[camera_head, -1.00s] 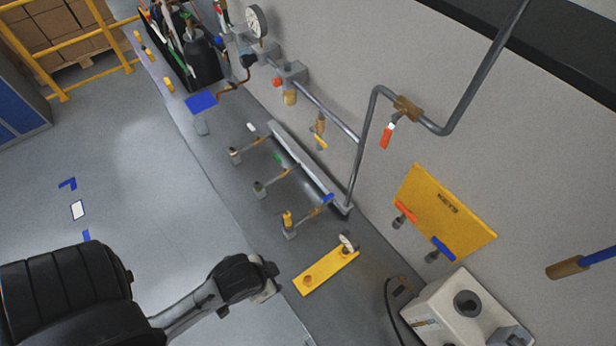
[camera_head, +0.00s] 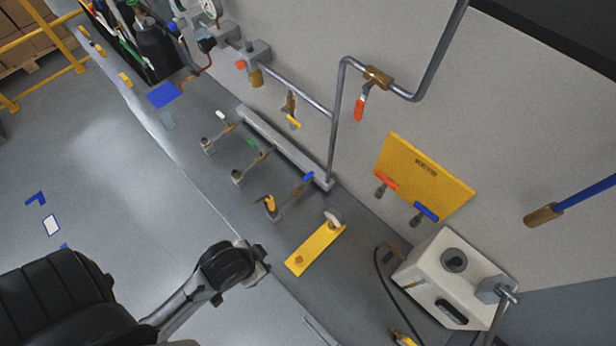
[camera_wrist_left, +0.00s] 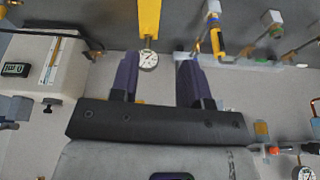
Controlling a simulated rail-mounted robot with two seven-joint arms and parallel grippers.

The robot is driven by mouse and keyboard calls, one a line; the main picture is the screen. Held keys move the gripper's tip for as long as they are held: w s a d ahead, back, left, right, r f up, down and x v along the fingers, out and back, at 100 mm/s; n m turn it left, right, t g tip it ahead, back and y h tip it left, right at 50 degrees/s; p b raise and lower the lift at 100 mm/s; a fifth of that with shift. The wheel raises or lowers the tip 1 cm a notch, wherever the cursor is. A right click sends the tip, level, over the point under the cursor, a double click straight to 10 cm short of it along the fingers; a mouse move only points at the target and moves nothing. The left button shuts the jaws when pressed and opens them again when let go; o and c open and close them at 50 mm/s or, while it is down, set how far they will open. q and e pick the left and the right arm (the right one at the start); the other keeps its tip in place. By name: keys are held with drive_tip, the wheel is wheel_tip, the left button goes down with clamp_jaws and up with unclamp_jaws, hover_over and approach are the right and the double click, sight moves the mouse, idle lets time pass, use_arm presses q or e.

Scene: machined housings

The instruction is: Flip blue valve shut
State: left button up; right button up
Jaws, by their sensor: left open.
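Several blue handles show in the head view. One blue lever (camera_head: 303,184) sits on the rightmost branch of the grey pipe manifold on the bench. Another blue handle (camera_head: 426,211) hangs at the lower edge of the yellow KEYS board, beside a red one. A long blue lever (camera_head: 588,191) with a brass body is at the right wall. My left gripper (camera_head: 264,262) is at the bench's front edge, apart from the manifold. In the left wrist view its two dark fingers (camera_wrist_left: 157,66) are spread, with a gauge seen beyond the gap. My right gripper is out of view.
A yellow plate (camera_head: 315,249) with a small gauge lies between my left gripper and the wall. A white box (camera_head: 455,275) with a black cable stands at the right. A red-handled valve (camera_head: 361,107) is on the wall pipe. Manifold branches also carry white and green handles.

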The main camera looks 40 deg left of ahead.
use_arm(q)
drive_tip(key=w+t+b, duration=0.1)
drive_tip(key=w+b, duration=0.1)
drive_tip(key=w, duration=0.3)
drive_tip(key=w+r+t+b, duration=0.1)
drive_tip(key=w+b, duration=0.1)
drive_tip(key=w, duration=0.3)
drive_tip(key=w+r+t+b, duration=0.1)
drive_tip(key=w+t+b, duration=0.1)
drive_tip(key=w, duration=0.4)
drive_tip(key=shift+d+r+b, duration=0.2)
drive_tip(key=shift+d+b, duration=0.1)
drive_tip(key=shift+b, duration=0.05)
clamp_jaws()
drive_tip(key=w+a+f+n+y+b, duration=0.1)
drive_tip(key=w+f+b, duration=0.15)
drive_tip(key=w, duration=0.55)
drive_tip(key=w+a+f+y+b, duration=0.2)
drive_tip(key=w+f, duration=0.2)
drive_tip(key=w, duration=0.3)
drive_tip(key=a+f+n+g+y, duration=0.1)
drive_tip(key=a+f, duration=0.3)
drive_tip(key=f, duration=0.6)
drive_tip(key=shift+w+g+y, duration=0.3)
drive_tip(key=shift+g+y, duration=0.4)
drive_tip(key=shift+y, duration=0.1)
